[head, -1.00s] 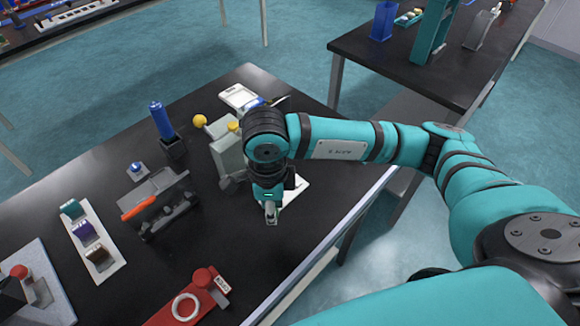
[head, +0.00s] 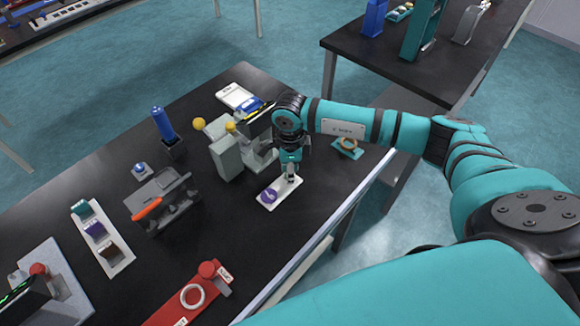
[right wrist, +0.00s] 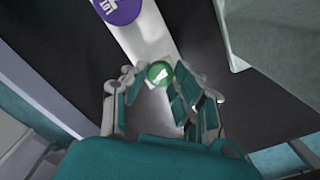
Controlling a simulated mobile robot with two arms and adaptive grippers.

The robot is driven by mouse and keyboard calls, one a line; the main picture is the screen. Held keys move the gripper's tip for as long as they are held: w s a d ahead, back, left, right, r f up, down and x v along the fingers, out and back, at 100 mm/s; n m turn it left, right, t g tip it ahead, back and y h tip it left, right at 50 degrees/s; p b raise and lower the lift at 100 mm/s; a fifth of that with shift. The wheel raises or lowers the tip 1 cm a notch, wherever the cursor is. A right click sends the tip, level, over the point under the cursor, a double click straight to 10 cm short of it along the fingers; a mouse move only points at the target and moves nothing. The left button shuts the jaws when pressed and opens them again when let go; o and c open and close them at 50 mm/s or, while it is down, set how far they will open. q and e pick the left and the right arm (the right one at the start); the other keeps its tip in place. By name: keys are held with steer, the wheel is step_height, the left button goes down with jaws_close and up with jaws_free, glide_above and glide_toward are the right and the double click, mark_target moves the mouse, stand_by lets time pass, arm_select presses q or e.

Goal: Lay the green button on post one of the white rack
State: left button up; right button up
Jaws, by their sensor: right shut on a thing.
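The white rack (head: 278,191) is a narrow white strip on the dark table. A purple button (head: 268,195) lies on its near end; both also show in the right wrist view, the rack (right wrist: 147,35) and the purple button (right wrist: 118,9). My right gripper (head: 290,178) points down over the rack's other end, beside the purple button. In the right wrist view it (right wrist: 158,82) is shut on the green button (right wrist: 160,73), held between the fingertips over the rack. The posts are not clearly seen, and I cannot tell the height. My left gripper is out of view.
A grey machine with yellow knobs (head: 230,155) stands close left of my right gripper. A small teal stand with a ring (head: 347,147) is to the right. A red fixture (head: 190,297) lies nearer. Bare table lies between the rack and the red fixture.

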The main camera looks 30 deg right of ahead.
steer(key=shift+f+b, duration=0.2)
steer(key=shift+b, duration=0.1)
steer(key=o, duration=0.8)
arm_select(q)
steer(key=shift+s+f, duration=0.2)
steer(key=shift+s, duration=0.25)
arm_select(e)
steer(key=shift+o, duration=0.2)
steer(key=shift+r, duration=0.1)
steer(key=shift+r, duration=0.15)
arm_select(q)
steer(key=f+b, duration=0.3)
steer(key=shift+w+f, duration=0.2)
arm_select(e)
step_height(320, 180, up, 12)
